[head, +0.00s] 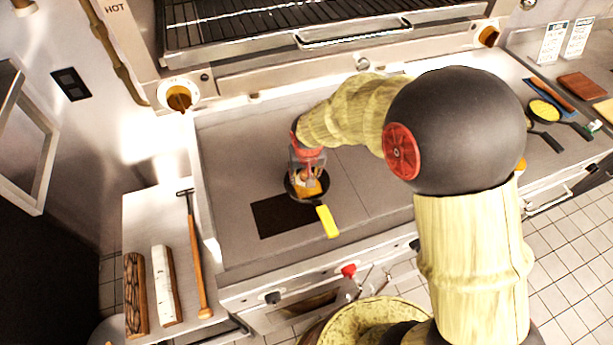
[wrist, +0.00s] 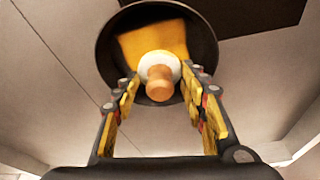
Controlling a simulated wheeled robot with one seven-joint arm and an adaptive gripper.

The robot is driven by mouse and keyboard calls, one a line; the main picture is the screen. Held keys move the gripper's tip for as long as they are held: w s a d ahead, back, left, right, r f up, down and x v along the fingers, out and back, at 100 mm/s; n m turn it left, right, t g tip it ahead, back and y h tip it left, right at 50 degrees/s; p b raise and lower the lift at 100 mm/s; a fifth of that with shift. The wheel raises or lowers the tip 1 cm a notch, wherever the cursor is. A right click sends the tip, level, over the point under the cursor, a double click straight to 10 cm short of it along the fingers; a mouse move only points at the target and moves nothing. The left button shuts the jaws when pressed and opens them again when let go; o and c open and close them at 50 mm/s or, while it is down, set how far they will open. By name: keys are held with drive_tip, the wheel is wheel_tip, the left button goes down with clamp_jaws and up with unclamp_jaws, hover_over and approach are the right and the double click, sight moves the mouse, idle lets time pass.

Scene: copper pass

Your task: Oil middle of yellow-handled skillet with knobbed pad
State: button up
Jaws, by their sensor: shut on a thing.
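The dark skillet with a yellow handle (head: 328,222) sits on the grey flat-top, its handle pointing toward the front. Its round bowl shows in the wrist view (wrist: 110,55). The knobbed pad (wrist: 150,42) is a yellow-orange square with a white collar and a wooden knob. It lies over the inside of the skillet, toward the far side in the wrist view; whether it touches the pan floor I cannot tell. My gripper (head: 309,170) points down over the skillet, its fingers on either side of the knob (wrist: 160,82), shut on the pad. It partly hides the pan in the head view.
A dark rectangular patch (head: 283,215) lies beside the skillet on the flat-top. A long-handled scraper (head: 196,255) and two blocks lie on the left side shelf. Other small pans (head: 545,112) and boards are on the right counter. An oven rack stands behind.

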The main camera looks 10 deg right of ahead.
sight(305, 171)
drive_tip(key=shift+s, duration=0.1)
drive_tip(key=shift+r+p, duration=1.95)
drive_tip(key=shift+r, duration=1)
drive_tip(key=shift+r+p, duration=0.95)
drive_tip(key=shift+r, duration=0.55)
